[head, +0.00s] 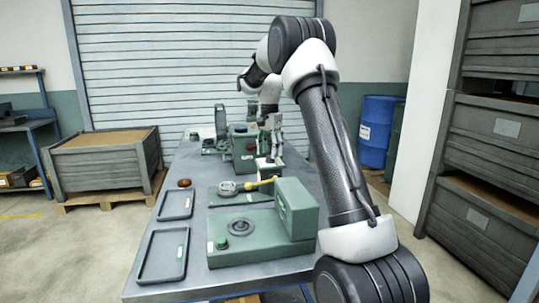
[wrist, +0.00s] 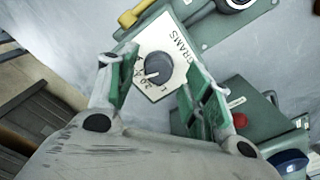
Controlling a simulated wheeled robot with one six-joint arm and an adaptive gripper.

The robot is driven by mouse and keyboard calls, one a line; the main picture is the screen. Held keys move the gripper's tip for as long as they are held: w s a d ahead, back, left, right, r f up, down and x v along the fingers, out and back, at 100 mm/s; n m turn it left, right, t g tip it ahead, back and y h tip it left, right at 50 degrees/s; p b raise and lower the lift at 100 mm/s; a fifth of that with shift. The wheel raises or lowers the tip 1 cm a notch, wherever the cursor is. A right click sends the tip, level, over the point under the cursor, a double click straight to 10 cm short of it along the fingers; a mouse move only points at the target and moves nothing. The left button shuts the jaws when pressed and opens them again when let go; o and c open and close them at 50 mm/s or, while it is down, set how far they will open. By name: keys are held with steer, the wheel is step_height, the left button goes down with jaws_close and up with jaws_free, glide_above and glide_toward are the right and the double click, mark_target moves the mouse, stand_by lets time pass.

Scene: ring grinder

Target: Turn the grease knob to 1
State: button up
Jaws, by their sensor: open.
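The grease knob (wrist: 158,66) is a dark round knob on a white dial plate (wrist: 178,42) lettered GRAMS, with numerals that are partly hidden and hard to read. A pale pointer mark on the knob points toward the numerals on the left in the wrist view. My gripper (wrist: 162,70) is open, with its green-padded fingers on either side of the knob, apart from it as far as I can tell. In the head view my gripper (head: 273,150) hangs over the white dial plate (head: 268,166), and the knob is too small to make out there.
A yellow-handled tool (head: 262,183) lies near the dial. A green machine with a red button (head: 251,147) stands behind it. A green station (head: 294,208) stands in front. Two dark trays (head: 163,256) lie at the table's left side. Bare tabletop (head: 205,175) shows at left.

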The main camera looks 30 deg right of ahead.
steer(key=shift+f, duration=0.9)
steer(key=c, duration=1)
steer(key=shift+c, duration=0.2)
